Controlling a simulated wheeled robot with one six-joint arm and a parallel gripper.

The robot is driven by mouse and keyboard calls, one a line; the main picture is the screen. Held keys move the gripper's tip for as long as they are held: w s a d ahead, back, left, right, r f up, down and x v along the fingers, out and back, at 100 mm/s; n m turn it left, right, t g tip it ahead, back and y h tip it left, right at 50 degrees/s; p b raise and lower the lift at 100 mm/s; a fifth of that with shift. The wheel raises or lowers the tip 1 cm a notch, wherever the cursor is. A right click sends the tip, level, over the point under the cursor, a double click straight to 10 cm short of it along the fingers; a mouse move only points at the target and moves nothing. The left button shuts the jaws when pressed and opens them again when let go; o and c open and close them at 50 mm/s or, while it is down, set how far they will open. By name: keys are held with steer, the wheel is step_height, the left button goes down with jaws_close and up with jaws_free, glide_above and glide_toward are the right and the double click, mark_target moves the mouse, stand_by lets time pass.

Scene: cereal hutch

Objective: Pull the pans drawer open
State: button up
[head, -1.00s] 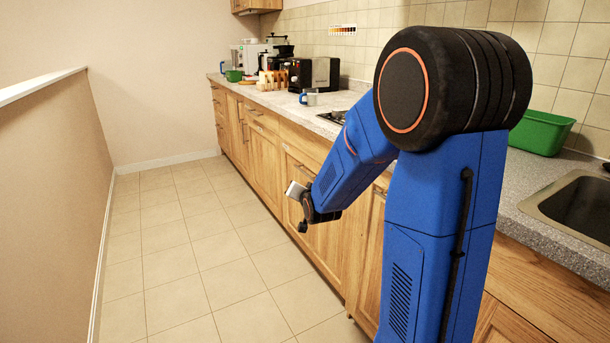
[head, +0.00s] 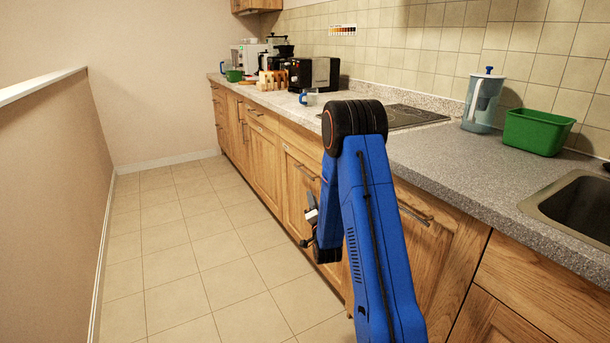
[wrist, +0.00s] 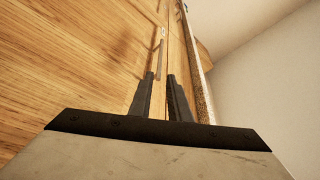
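My gripper (wrist: 161,78) shows in the wrist view with its two dark fingers apart and nothing seen between them. A metal bar handle (wrist: 160,46) lies just beyond the fingertips, along the wooden front (wrist: 75,65); I see no clear contact. In the head view my gripper (head: 311,228) is low beside the wooden cabinet fronts, and my arm hides part of them. A bar handle (head: 305,171) shows on the front below the hob, above my gripper. I cannot tell for certain which front is the pans drawer.
The counter (head: 430,150) runs along the right with a hob (head: 405,117), a jug (head: 483,103), a green tub (head: 538,131) and a sink (head: 580,210). Another handle (head: 414,213) is right of my arm. The tiled floor (head: 190,245) is clear, bounded by a low wall (head: 50,180).

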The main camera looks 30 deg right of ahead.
mark_target(305, 173)
steer(key=x, duration=1.7)
steer(key=shift+w, duration=0.1)
jaws_close()
